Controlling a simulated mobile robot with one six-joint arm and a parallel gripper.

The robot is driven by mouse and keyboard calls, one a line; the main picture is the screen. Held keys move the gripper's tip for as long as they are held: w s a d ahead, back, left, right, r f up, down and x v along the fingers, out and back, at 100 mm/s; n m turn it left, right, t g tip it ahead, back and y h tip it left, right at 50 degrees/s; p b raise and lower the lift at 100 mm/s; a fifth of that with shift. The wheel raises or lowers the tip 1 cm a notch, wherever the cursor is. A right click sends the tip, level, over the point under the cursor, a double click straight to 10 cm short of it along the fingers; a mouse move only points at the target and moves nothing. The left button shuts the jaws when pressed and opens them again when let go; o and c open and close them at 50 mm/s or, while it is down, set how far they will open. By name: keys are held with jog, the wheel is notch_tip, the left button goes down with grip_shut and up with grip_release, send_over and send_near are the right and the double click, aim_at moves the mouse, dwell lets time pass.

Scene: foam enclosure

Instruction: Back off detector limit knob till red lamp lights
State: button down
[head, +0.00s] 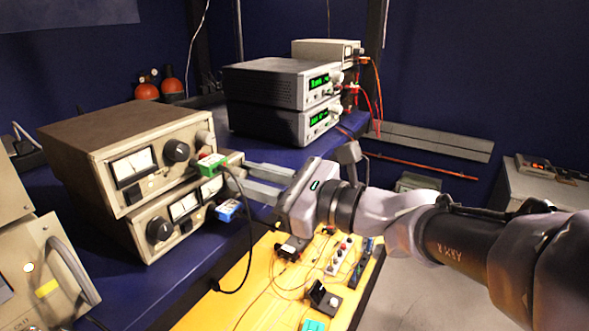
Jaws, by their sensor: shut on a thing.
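Two stacked beige instruments stand at the left of the bench. The upper one (110,165) has a meter (134,166), a black knob (177,151) and a smaller grey knob (205,138). The lower one (135,238) has a meter (184,206) and a black knob (159,230). My gripper (236,172) reaches in from the right, its fingertips at the right end of the instrument fronts, beside a green connector box (211,164). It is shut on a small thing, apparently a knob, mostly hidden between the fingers. I cannot make out a lit red lamp or any label.
A blue connector box (228,210) with a black cable sits just below my fingers. Two dark power supplies (278,97) with green displays stand behind. A yellow mat (262,270) with small circuit parts lies in front. Another grey instrument (40,275) is at lower left.

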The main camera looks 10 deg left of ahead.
jog(key=shift+n+b, duration=0.3)
jog(key=shift+n, duration=0.1)
jog(key=c, duration=1.2)
grip_release()
jog(key=b+v, duration=0.3)
jog(key=v, duration=1.4)
jog(key=shift+d, duration=0.15)
jog(key=shift+s, duration=0.15)
